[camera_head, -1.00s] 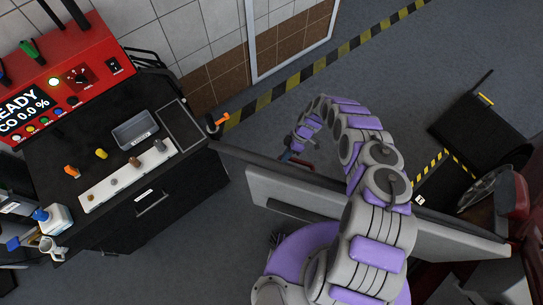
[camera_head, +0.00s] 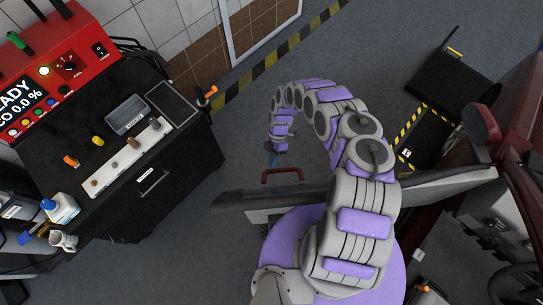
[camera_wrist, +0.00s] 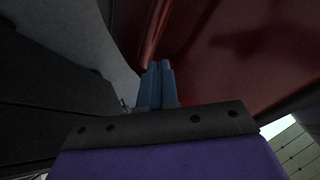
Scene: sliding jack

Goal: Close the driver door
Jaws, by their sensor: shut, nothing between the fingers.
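The driver door (camera_head: 425,188) is open, standing out to the left from the red car body (camera_head: 517,165) in the head view. It passes behind my arm, which hides its middle. A red handle (camera_head: 282,172) shows on its far side. My gripper (camera_head: 274,158) is beyond the door, close to this handle; I cannot tell whether they touch. In the wrist view the blue fingers (camera_wrist: 157,85) are together and empty, in front of a glossy red panel (camera_wrist: 245,65), probably the door's outer skin.
A black cart (camera_head: 165,195) with a red analyser (camera_head: 55,75), a tray and bottles stands left of the door's free end. A dark box-like object (camera_head: 455,85) lies at the upper right. Grey floor (camera_head: 365,60) is clear beyond the arm.

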